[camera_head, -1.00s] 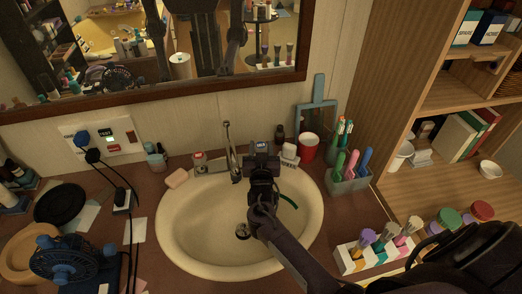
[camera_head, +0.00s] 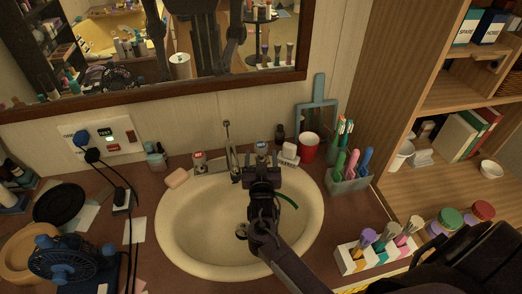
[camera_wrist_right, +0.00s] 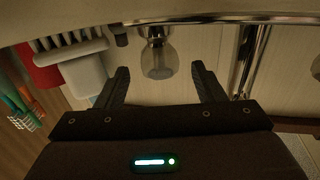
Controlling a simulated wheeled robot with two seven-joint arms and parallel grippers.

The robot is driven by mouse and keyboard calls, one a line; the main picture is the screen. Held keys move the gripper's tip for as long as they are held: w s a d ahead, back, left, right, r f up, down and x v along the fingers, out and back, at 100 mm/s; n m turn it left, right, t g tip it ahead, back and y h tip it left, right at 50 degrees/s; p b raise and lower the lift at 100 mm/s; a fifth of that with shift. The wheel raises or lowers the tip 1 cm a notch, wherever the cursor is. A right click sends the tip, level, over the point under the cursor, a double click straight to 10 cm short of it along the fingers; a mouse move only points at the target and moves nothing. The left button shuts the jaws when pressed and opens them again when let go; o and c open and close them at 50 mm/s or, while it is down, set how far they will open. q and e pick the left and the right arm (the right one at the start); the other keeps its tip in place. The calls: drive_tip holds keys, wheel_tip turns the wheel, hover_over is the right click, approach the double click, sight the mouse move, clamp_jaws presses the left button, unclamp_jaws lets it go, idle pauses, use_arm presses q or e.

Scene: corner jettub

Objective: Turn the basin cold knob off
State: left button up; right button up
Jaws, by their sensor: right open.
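The cold knob (camera_head: 262,146), with a blue top, stands at the back rim of the cream basin (camera_head: 180,235), right of the spout (camera_head: 231,152). A red-topped knob (camera_head: 200,158) stands left of the spout. My right gripper (camera_head: 262,160) is open and empty over the back of the basin, just in front of the cold knob. In the right wrist view, a clear knob (camera_wrist_right: 158,60) shows between the two spread fingers (camera_wrist_right: 160,78), with a gap on each side. I cannot tell how far it is turned. My left gripper is not in view.
A mirror (camera_head: 150,95) hangs behind.

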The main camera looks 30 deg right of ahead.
sight(261, 152)
drive_tip(key=v, duration=0.3)
drive_tip(key=shift+s, duration=0.15)
idle(0.4)
